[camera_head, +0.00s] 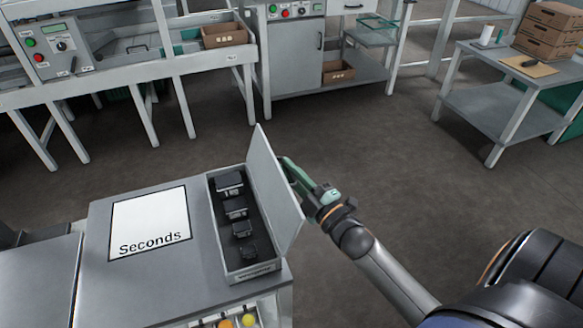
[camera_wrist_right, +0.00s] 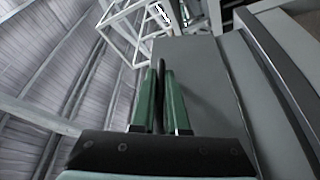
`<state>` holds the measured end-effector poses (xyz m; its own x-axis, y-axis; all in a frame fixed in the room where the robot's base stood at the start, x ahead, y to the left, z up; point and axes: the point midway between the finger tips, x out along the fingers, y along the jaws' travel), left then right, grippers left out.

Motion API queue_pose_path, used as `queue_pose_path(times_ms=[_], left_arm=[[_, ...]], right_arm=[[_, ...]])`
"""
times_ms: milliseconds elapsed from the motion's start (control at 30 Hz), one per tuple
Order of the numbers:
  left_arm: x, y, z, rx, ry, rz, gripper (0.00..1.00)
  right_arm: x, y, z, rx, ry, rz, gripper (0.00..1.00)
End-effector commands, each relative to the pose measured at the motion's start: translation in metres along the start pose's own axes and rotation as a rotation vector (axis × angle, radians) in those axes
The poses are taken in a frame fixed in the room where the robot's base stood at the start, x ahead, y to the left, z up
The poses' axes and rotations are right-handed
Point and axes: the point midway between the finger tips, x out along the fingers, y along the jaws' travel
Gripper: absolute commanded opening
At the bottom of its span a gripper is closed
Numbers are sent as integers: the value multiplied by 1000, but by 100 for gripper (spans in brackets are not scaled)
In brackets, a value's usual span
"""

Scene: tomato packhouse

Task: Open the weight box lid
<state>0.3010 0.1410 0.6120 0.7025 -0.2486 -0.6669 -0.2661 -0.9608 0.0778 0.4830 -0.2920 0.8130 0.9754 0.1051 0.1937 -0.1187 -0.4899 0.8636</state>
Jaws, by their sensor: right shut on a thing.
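The weight box (camera_head: 215,222) is a narrow grey box on the right side of a grey cabinet top. Its lid (camera_head: 272,190) stands raised, nearly upright, along the box's right side. Several black weights (camera_head: 235,208) lie in a row inside. My right gripper (camera_head: 288,168) is at the far, right-hand side of the lid, its fingertips partly hidden behind it. In the right wrist view, its green fingers (camera_wrist_right: 160,75) are close together on a dark strip beside the grey lid panel (camera_wrist_right: 200,85). I take this strip to be part of the lid. My left gripper is not in view.
A white "Seconds" sign (camera_head: 150,222) lies left of the box. Tomatoes (camera_head: 226,322) show below the cabinet's front edge. Open floor (camera_head: 390,160) lies right of the cabinet. Benches stand at the back, and a side table (camera_head: 490,110) with cartons stands at the right.

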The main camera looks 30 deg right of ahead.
Motion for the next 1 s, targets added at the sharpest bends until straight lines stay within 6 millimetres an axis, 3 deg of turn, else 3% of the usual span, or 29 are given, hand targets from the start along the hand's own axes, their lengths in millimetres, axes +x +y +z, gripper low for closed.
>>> queue_pose_path(times_ms=[100, 400, 733, 767, 1000], left_arm=[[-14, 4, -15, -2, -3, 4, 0], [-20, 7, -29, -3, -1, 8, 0], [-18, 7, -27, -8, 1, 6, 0], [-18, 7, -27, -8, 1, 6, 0], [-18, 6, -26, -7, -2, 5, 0]], right_arm=[[5, 8, -12, -75, -1, -35, 0], [12, 4, -30, -178, 0, -76, 0], [13, 1, -31, -179, 2, -75, 0], [13, 1, -31, -179, 2, -75, 13], [13, 2, -31, -179, 1, -76, 40]])
